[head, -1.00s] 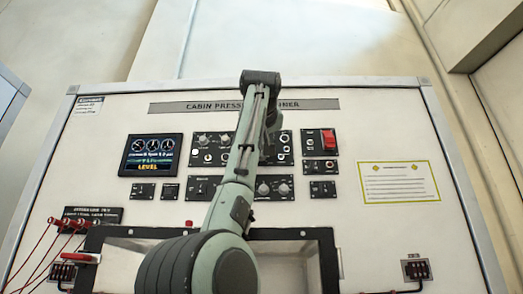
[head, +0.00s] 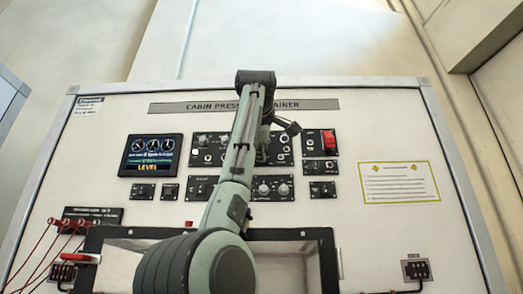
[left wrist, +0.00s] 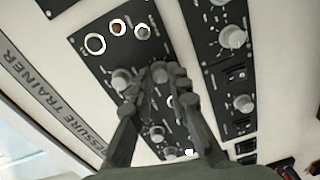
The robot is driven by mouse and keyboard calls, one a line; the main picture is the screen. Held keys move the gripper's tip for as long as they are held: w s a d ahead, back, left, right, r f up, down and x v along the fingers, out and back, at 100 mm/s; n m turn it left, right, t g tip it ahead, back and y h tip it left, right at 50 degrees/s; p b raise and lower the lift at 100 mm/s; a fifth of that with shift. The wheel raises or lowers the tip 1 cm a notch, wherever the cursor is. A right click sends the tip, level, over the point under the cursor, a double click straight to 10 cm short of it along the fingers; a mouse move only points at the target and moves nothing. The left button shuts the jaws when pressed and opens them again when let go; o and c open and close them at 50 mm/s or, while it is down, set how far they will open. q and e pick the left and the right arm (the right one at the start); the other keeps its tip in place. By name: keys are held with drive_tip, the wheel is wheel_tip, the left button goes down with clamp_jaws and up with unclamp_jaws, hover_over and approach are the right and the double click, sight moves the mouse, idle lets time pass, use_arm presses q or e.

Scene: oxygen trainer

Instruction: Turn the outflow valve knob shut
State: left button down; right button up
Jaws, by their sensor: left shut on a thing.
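The white trainer board carries black control panels, with a wide one (head: 283,148) at its upper middle, partly behind my left arm. In the left wrist view, the fingers of my left gripper (left wrist: 153,88) are shut on a small grey knob (left wrist: 160,74) on a black panel. The knob's label is not readable, so I cannot tell its name or setting from print. In the head view my left forearm and wrist hide the fingertips and the held knob. My right gripper is not in view.
Other knobs sit close by, one (left wrist: 122,79) beside the fingers and one (left wrist: 243,103) on the neighbouring panel. A red guarded switch (head: 329,139) is to the right. A display (head: 151,155) reading LEVEL is to the left. Red cables (head: 42,247) hang at lower left.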

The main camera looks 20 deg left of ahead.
use_arm(q)
drive_tip(key=shift+f+n, duration=0.2)
drive_tip(key=shift+n, duration=8.6)
drive_tip(key=c, duration=1.4)
unclamp_jaws()
drive_tip(key=shift+r+t, duration=0.1)
drive_tip(key=shift+t, duration=0.2)
drive_tip(key=shift+c, duration=0.2)
drive_tip(key=v, duration=1.2)
drive_tip(key=shift+a, duration=0.1)
